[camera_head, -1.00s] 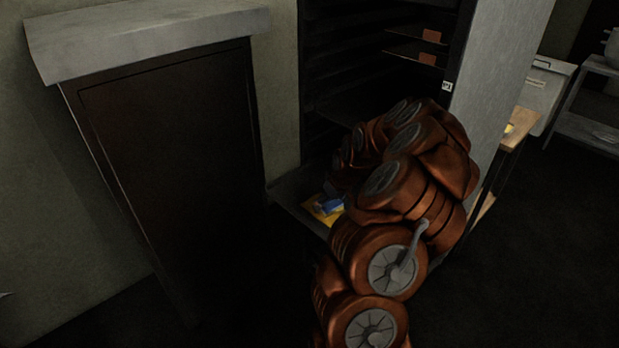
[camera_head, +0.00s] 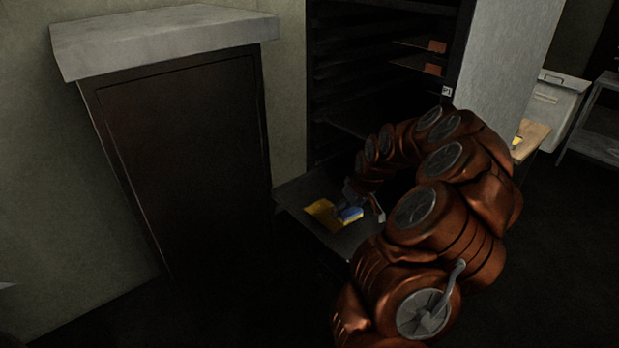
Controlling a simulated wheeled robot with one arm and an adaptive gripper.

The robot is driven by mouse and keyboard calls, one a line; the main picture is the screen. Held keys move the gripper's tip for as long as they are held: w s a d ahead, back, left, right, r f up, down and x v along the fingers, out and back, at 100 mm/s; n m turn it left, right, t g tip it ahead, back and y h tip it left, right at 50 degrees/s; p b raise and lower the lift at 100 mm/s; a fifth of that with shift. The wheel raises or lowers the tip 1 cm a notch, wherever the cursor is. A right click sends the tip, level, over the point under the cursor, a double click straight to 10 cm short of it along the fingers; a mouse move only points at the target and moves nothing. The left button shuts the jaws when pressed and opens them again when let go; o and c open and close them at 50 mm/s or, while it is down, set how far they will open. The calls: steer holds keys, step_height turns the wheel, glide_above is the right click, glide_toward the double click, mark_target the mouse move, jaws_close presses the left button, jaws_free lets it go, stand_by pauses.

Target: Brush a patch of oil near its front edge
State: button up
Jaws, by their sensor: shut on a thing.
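A dark grey flat tray or shelf (camera_head: 290,194) sticks out from the open front of the tall oven. A yellow patch (camera_head: 319,211), which looks like oil, lies on it near its left side. A small blue brush (camera_head: 351,214) is just right of the patch, low over the tray. I cannot tell whether it touches the patch or the tray. My gripper (camera_head: 352,205) is at the brush and shut on it. The fingertips are small and dark, and my arm hides the tray's right part.
The dark oven interior (camera_head: 345,70) holds several racks, with orange-brown pieces on two of them. A dark cabinet with a pale top (camera_head: 165,40) stands close on the left. A wooden surface (camera_head: 530,138), a white bin (camera_head: 553,107) and a metal rack are at the right.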

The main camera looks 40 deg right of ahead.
steer(key=shift+r, duration=2.3)
